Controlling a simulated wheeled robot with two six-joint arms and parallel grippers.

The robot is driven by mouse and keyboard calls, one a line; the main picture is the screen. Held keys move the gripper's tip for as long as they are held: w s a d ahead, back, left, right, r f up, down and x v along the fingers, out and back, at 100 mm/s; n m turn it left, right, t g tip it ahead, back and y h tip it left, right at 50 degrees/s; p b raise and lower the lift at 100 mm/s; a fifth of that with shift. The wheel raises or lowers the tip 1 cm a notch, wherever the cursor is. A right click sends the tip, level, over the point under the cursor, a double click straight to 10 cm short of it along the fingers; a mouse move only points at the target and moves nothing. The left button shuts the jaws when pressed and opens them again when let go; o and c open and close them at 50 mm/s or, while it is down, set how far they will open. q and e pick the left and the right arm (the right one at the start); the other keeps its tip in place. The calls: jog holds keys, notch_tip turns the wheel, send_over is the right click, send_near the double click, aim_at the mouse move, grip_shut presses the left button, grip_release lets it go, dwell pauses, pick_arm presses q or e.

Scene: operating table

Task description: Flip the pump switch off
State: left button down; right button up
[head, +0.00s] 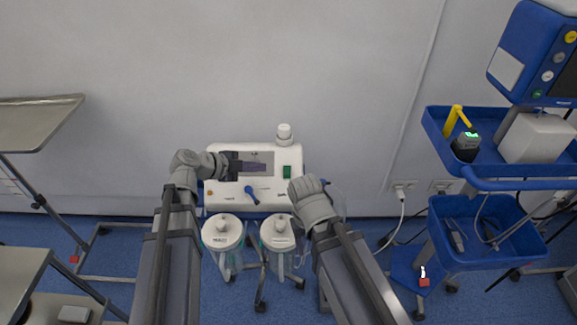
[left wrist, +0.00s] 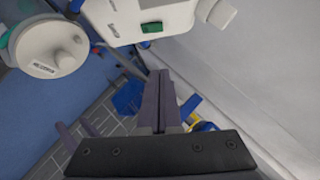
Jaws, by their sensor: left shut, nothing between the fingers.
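The white pump unit (head: 225,197) stands against the wall in the head view. Its green rocker switch (head: 287,171) is at the right of the front panel; I cannot tell which way it is tipped. My left gripper (head: 265,167) is shut and empty in front of the panel, its tips pointing right, a little left of the switch. In the left wrist view the shut fingers (left wrist: 160,75) point toward the pump (left wrist: 125,12), with a visible gap in the picture below the green switch (left wrist: 152,27). My right wrist shows near the pump's lower right, but its fingers do not show.
Two lidded canisters (head: 223,231) (head: 278,232) hang below the pump. A blue knob (head: 250,194) is on the panel, and a white cap (head: 284,134) stands on top. A blue cart (head: 480,183) is at right, metal tables (head: 40,120) at left. Bare wall lies above the pump.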

pick_arm(q)
jog(key=b, duration=0.6)
send_over(287, 172)
jog(key=s+a, duration=0.1)
jog(key=s, duration=0.3)
jog(key=f, duration=0.6)
jog(key=shift+w, duration=0.2)
jog(key=shift+w+a+f+b, duration=0.15)
jog(key=shift+w+f+b, duration=0.55)
jog(key=shift+w+f, duration=0.1)
jog(key=shift+w+f+b, duration=0.3)
jog(key=shift+w+b, duration=0.05)
jog(key=shift+w, duration=0.05)
